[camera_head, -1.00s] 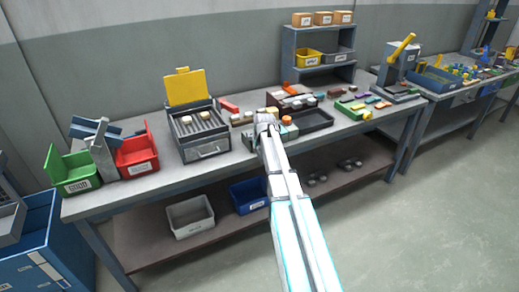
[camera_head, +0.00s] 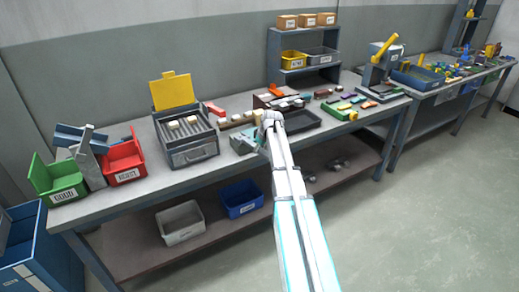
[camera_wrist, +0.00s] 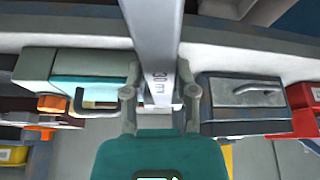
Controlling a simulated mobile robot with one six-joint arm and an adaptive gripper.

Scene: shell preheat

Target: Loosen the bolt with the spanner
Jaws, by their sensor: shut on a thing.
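The spanner (camera_wrist: 153,35) is a grey metal bar marked "30 mm" in the wrist view. My gripper (camera_wrist: 160,95) is shut on it, and the bar runs from between the fingers to the top edge. In the head view my gripper (camera_head: 268,122) is over the front part of the bench, right of the oven-like box, and the spanner cannot be made out there. A grey-teal block (camera_head: 243,141) stands beside my gripper, partly hidden by it. I cannot make out the bolt in either view.
The oven-like box (camera_head: 190,150) with a yellow lid stands left of my gripper, with a red bin (camera_head: 124,160) and green bin (camera_head: 57,180) further left. A dark tray (camera_head: 303,121) lies to the right. A shelf (camera_head: 305,70) stands behind.

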